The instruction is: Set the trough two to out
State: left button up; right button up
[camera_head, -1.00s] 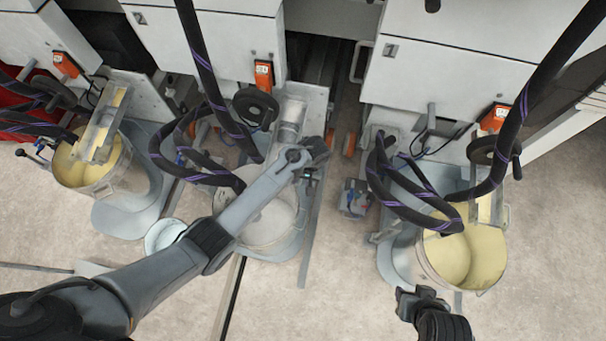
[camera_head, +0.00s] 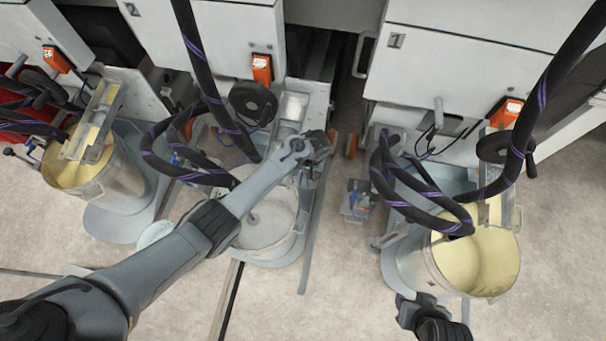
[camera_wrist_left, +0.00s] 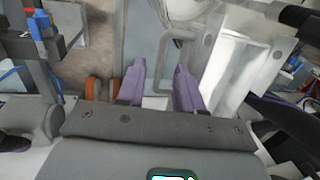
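The middle station's trough (camera_head: 291,108) is a pale metal channel behind the grey bucket (camera_head: 262,228). I take it as trough two, though I see no number on it. In the left wrist view a pale trough (camera_wrist_left: 236,72) lies right of the fingers, with a bent grey metal handle (camera_wrist_left: 163,58) beside it. My left gripper (camera_head: 320,146) is at the trough's right side. Its purple fingers (camera_wrist_left: 160,78) are apart, with the handle's lower end between or just beyond them; contact is unclear. My right gripper (camera_head: 412,306) is low, near the right bucket; its fingers are unclear.
Yellow-filled buckets stand at left (camera_head: 115,185) and right (camera_head: 468,262). Dark hoses (camera_head: 205,80) hang over the middle station. A black handwheel (camera_head: 253,102) sits beside the trough. A small caddy (camera_head: 356,200) stands between stations. The front floor is clear.

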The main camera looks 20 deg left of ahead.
pick_arm(q)
jog(key=shift+a+f, duration=0.1)
jog(key=shift+f, duration=0.5)
jog(key=shift+c, duration=0.3)
grip_shut()
dwell(0.9)
